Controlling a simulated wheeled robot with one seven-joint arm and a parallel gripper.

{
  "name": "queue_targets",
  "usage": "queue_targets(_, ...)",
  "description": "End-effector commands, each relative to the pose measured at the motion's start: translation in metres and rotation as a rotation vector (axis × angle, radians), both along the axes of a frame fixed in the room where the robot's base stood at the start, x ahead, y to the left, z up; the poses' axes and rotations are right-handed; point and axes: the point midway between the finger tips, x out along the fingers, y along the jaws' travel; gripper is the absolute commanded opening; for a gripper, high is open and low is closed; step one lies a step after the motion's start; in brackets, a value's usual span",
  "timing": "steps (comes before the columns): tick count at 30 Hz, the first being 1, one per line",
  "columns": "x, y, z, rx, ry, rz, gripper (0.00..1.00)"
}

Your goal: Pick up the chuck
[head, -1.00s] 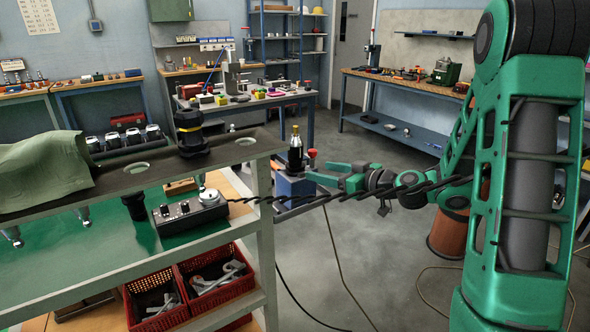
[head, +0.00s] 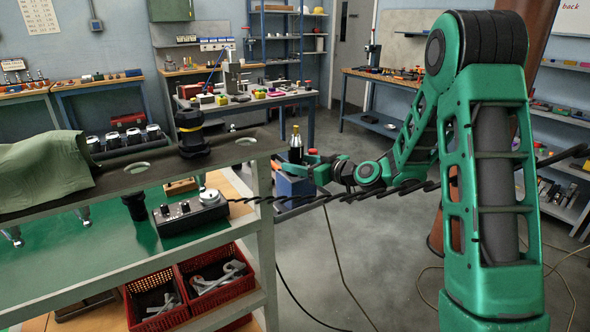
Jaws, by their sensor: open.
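A black-banded post of the cart hides nothing of the chuck.
A green cloth (head: 45,165) covers the shelf's left part. A control box (head: 190,212) with a coiled cable and red bins (head: 215,283) are below. A dark bottle (head: 296,148) appears beside my gripper.

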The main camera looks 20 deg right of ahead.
Motion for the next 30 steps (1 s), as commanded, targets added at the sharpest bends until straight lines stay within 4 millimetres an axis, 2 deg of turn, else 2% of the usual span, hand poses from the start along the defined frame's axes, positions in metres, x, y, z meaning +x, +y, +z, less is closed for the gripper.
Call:
queue_targets(6, 0.001, 0.0, 0.0, 0.0, 0.0, -0.001, 0.58)
queue_targets(8, 0.001, 0.0, 0.0, 0.0, 0.0, -0.001, 0.46)
queue_targets(12, 0.001, 0.0, 0.0, 0.0, 0.0, -0.001, 0.13)
queue_targets(13, 0.002, 0.0, 0.003, 0.001, -0.006, -0.001, 0.09)
queue_targets(23, 0.002, 0.0, 0.007, 0.0, -0.008, 0.0, 0.08)
queue_targets(30, 0.002, 0.0, 0.034, -0.001, -0.012, -0.001, 0.08)
